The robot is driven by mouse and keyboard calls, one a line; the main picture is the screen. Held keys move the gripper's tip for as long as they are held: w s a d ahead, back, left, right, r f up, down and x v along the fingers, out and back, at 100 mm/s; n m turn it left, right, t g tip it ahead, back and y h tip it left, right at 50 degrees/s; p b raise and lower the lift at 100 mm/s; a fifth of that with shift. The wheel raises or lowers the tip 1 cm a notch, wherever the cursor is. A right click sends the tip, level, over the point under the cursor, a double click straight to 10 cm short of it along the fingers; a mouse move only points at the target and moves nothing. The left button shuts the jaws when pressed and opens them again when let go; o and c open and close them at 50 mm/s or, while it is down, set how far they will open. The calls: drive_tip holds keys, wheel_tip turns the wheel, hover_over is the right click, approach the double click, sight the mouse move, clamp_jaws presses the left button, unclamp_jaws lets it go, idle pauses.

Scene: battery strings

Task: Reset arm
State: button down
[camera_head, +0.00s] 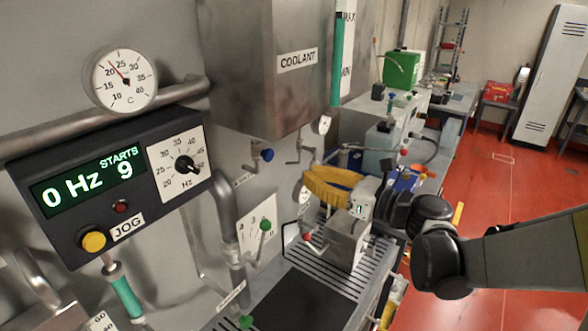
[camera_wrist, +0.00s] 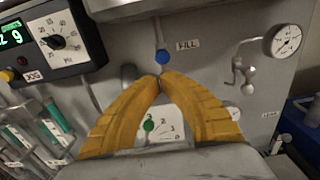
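My gripper (camera_head: 308,182) has two yellow ribbed fingers pointing left toward the wall panel. In the wrist view my gripper (camera_wrist: 160,80) shows its fingertips meeting, with nothing seen between them. The blue FILL knob (camera_wrist: 162,57) appears just beyond the tips. In the head view the blue knob (camera_head: 267,155) is clearly left of and apart from the fingers. My arm reaches in from the right edge of the head view.
A black control box (camera_head: 110,185) reads 0 Hz and STARTS 9. A steel COOLANT tank (camera_head: 265,75) hangs above. A green-knobbed lever (camera_head: 265,225) and a slotted bench tray (camera_head: 300,302) lie near my gripper. The red floor (camera_head: 500,215) at right is mostly open.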

drive_tip(key=shift+s+d, duration=0.45)
drive_tip(key=shift+d, duration=0.05)
drive_tip(key=shift+s+d, duration=0.1)
